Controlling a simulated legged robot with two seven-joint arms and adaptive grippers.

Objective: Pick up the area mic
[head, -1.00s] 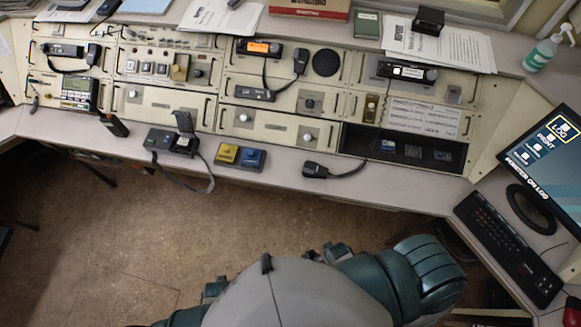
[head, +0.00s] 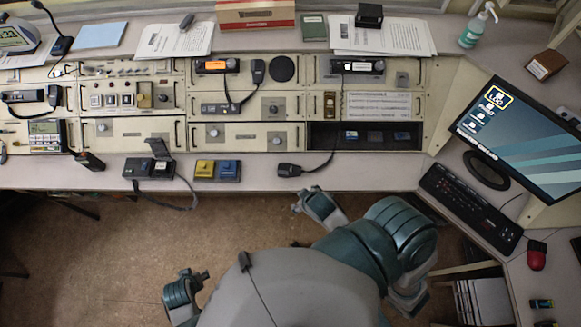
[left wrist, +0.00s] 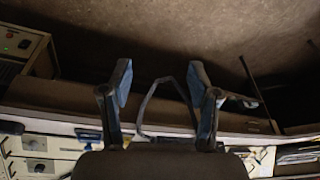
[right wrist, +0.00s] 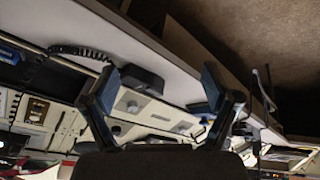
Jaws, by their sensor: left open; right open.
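A black hand mic (head: 290,170) lies on the front ledge of the console, its cord running up right to the dark recessed bay. It carries no label I can read naming it the area mic. It also shows in the right wrist view (right wrist: 140,78), partly behind a finger, with its coiled cord. My right gripper (head: 320,204) is open and empty, just off the ledge, below and right of this mic; its fingers show in the right wrist view (right wrist: 160,88). My left gripper (head: 190,285) is open and empty over the floor, well away from the ledge; its fingers show in the left wrist view (left wrist: 160,85).
Another hand mic (head: 258,72) hangs on the panel, and a gooseneck mic (head: 60,45) stands far left. A yellow and blue switch box (head: 217,171) and a black box with an open lid (head: 150,168) sit left along the ledge. A keyboard (head: 470,208) and monitor stand right.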

